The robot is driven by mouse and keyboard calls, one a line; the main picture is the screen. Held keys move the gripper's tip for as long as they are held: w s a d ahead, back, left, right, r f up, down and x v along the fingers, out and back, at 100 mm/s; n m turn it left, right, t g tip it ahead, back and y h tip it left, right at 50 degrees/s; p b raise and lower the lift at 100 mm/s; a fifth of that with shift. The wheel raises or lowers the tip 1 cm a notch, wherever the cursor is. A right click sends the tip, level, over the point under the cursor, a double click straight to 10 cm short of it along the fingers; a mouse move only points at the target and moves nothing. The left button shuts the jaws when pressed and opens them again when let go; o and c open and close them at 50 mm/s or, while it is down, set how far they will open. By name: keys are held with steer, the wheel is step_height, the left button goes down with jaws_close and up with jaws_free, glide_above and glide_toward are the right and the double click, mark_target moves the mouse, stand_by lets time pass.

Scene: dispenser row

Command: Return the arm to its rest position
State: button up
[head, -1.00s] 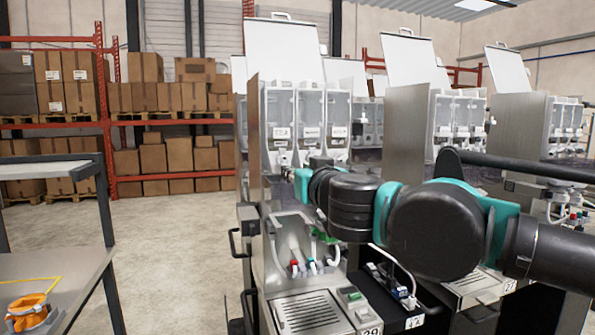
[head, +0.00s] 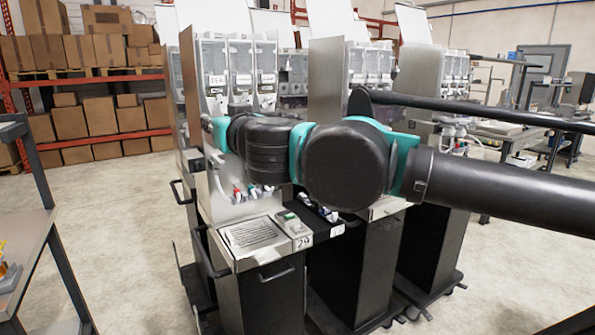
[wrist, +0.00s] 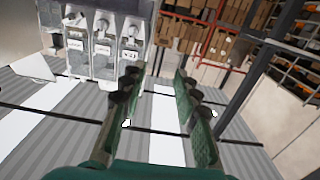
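My arm stretches across the head view from the right, in front of the dispenser row, with its far end near the left dispenser. My gripper (wrist: 158,88) shows in the wrist view with its two green fingers apart and nothing between them. In the head view the gripper itself cannot be made out behind the arm's far links. The nearest dispenser (head: 255,237), marked 29, stands behind and below the arm. Its clear canisters (head: 240,75) show above the arm, and they also show in the wrist view (wrist: 103,47), left of the fingers.
More dispensers (head: 440,225) stand to the right. A grey shelf cart (head: 30,232) is at the left edge, with an orange item (head: 5,268) on it. Red racks with cardboard boxes (head: 100,122) stand at the back left. Open floor (head: 115,200) lies between cart and dispensers.

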steer(key=w+d+f+n+g+y, duration=0.1)
steer(key=w+f+g, duration=0.15)
steer(key=f, duration=0.45)
steer(key=w+d+f+n+g+y, duration=0.1)
steer(key=w+f, duration=0.3)
steer(key=f, duration=0.4)
steer(key=d+f+g+h, duration=0.1)
steer(key=d+f+h, duration=0.1)
steer(key=d+f, duration=0.35)
steer(key=d+f+g+h, duration=0.1)
steer(key=d+f, duration=0.2)
steer(key=f, duration=0.6)
steer(key=s+d+f+m+g+h, duration=0.2)
steer(key=s+d+f+m+h, duration=0.2)
steer(key=d+f, duration=0.6)
steer(key=s+d+f+m+g+h, duration=0.3)
steer(key=s+d+f, duration=0.3)
steer(key=d+f, duration=0.5)
steer(key=d+m+h, duration=0.1)
steer(key=d, duration=0.2)
steer(key=shift+d+h, duration=0.2)
steer(key=shift+h, duration=0.1)
